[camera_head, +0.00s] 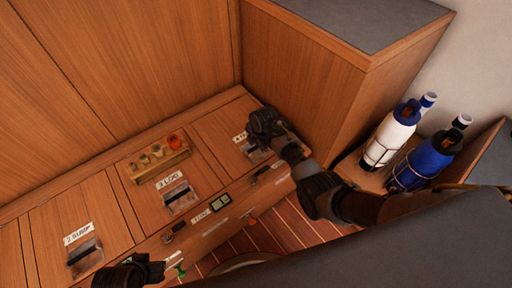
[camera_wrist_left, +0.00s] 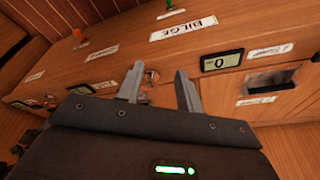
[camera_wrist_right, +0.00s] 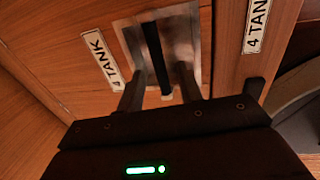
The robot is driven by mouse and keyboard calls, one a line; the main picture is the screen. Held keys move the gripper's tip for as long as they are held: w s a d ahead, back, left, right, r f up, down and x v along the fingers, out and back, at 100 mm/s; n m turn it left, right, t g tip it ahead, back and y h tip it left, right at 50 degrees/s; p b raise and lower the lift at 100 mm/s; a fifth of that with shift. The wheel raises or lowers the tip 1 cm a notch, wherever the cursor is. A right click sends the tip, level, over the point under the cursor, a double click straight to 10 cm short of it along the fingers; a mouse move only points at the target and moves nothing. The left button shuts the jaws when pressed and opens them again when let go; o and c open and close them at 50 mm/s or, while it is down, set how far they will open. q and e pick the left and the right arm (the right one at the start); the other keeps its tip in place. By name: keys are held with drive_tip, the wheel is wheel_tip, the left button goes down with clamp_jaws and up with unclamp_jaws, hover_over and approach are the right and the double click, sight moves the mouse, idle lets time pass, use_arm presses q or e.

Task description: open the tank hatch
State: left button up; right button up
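The tank hatch (camera_head: 222,130) is a wooden lid at the right end of the bench top, lying flush. Its "4 TANK" label (camera_wrist_right: 101,60) and metal recess (camera_wrist_right: 180,35) with a dark upright bar (camera_wrist_right: 154,45) show in the right wrist view. My right gripper (camera_head: 258,152) is over this recess. Its fingers (camera_wrist_right: 160,82) are apart, one on each side of the bar; contact cannot be told. My left gripper (camera_head: 150,270) is low by the bench front. Its fingers (camera_wrist_left: 160,85) are apart and empty in the left wrist view.
Other lids have recessed pulls, one at the middle (camera_head: 181,198) and one at the left (camera_head: 84,258). A wooden block with several knobs (camera_head: 154,157) stands on the bench. A display (camera_head: 219,202) is on the front. White (camera_head: 388,138) and blue (camera_head: 425,165) bottles stand right.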

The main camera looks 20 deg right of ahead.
drive_tip(key=shift+w+f, duration=0.1)
drive_tip(key=shift+f, duration=0.35)
clamp_jaws()
drive_tip(key=shift+r, duration=0.1)
